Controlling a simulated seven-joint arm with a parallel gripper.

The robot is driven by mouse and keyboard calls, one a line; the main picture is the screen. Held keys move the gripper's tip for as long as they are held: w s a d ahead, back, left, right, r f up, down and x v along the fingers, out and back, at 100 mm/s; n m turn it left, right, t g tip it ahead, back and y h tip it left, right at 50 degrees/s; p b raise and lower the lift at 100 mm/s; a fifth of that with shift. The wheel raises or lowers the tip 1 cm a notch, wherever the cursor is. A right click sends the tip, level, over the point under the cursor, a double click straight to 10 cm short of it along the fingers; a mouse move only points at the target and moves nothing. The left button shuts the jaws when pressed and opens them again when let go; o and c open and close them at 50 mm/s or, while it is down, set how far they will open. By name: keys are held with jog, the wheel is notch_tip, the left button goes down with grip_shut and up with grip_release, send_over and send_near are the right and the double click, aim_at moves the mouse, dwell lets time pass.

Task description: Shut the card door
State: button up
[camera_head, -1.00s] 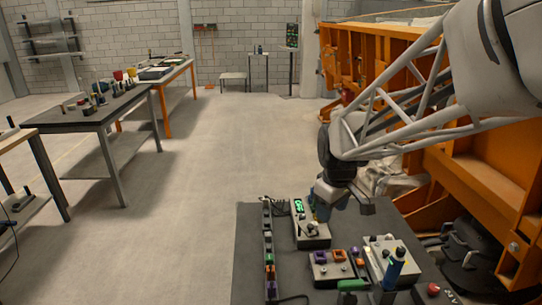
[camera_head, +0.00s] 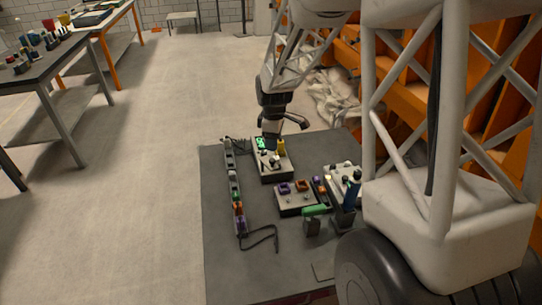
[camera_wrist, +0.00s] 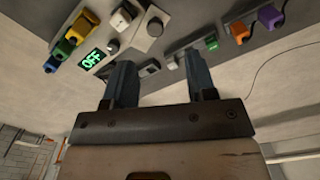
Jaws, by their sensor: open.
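A grey control box (camera_head: 272,173) with a lit green display stands on the dark bench top. In the wrist view its display (camera_wrist: 93,59) reads OFF, beside a white switch (camera_wrist: 121,18) and round knobs (camera_wrist: 155,27). My gripper (camera_wrist: 160,80) is open, with its two dark fingers apart and pointing at the box. In the head view my gripper (camera_head: 271,143) is over the far part of this box and hides some of it. A small dark piece (camera_wrist: 148,68) shows between the fingers; I cannot tell whether it is the card door.
A second box (camera_head: 295,205) with purple and orange parts stands nearer. A strip of coloured blocks (camera_head: 236,190) runs along the left, with a loose black cable (camera_head: 262,238). A green-handled item (camera_head: 314,211) and a blue upright item (camera_head: 352,190) stand at right.

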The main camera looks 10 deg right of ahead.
aim_at(272, 160)
jog(key=shift+w+f, duration=0.45)
jog(key=shift+f, duration=0.05)
jog(key=shift+f, duration=0.1)
jog(key=shift+f, duration=3.8)
grip_shut()
